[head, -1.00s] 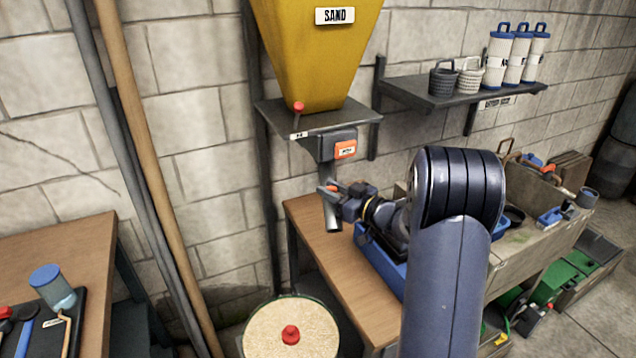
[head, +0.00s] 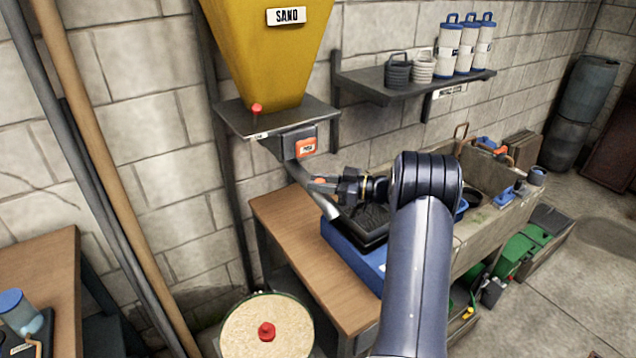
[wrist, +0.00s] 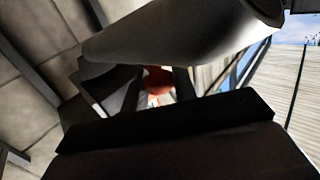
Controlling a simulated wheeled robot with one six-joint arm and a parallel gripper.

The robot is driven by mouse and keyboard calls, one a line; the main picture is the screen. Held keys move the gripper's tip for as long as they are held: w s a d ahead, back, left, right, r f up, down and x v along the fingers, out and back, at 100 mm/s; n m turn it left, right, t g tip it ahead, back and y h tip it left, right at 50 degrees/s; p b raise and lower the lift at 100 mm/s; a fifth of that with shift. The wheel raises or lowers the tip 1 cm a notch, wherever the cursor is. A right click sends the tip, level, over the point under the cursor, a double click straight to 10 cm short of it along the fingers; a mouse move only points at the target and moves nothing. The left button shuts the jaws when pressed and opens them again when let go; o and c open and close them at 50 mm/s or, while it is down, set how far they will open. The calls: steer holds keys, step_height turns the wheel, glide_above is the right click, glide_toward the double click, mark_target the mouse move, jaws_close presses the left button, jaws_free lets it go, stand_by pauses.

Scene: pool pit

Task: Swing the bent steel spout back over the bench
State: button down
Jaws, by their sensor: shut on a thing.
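The bent steel spout (head: 328,205) slants down to the right from under the yellow sand hopper (head: 272,60). Its lower end is over the blue box with a black top (head: 350,252) on the wooden bench (head: 283,222). My gripper (head: 322,184) is shut on the spout, reaching in from the right. In the wrist view the spout (wrist: 180,35) crosses the top as a grey tube, close to the dark fingers. A red part shows blurred between them. The exact contact is partly hidden.
A shelf (head: 410,88) with baskets and canisters is on the wall. A stone trough (head: 485,215) stands to the right, and long poles (head: 100,160) lean at the left.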

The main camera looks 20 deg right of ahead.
steer(key=c, duration=1.2)
jaws_free()
steer(key=b+v, duration=0.2)
steer(key=v, duration=0.8)
steer(key=shift+s+d, duration=0.2)
steer(key=shift+d, duration=0.15)
steer(key=shift+a, duration=0.15)
steer(key=p+x, duration=0.2)
steer(key=x, duration=0.8)
steer(key=shift+w+a, duration=0.3)
steer(key=shift+s, duration=0.1)
